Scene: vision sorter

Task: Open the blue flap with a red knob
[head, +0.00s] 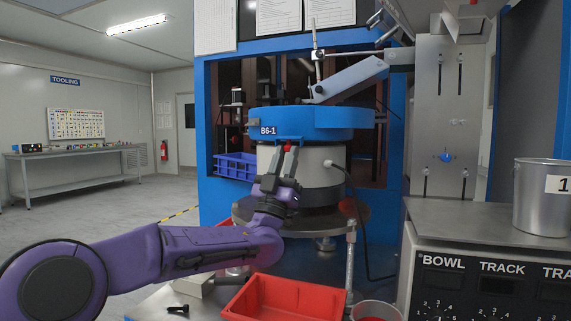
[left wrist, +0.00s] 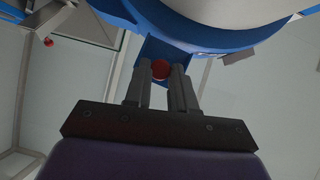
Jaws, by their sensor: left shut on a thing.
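The blue bowl feeder (head: 340,122), labelled B6-1, stands in the blue machine frame. The red knob (head: 287,147) shows just under the bowl's front edge, at the tips of my left gripper (head: 288,152). In the left wrist view the round red knob (left wrist: 160,69) sits between the two fingers of my left gripper (left wrist: 160,72), which is shut on it. A piece of the blue flap (left wrist: 150,47) shows behind the knob, against the bowl's rim. Most of the flap is hidden in the head view, so its angle is hard to tell. My right gripper is out of view.
A red tray (head: 285,300) lies below my left arm. A blue crate (head: 236,165) stands left of the bowl's base. A metal bucket (head: 535,200) stands at right above the control panel (head: 490,285). A grey chute (head: 350,78) slopes above the bowl.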

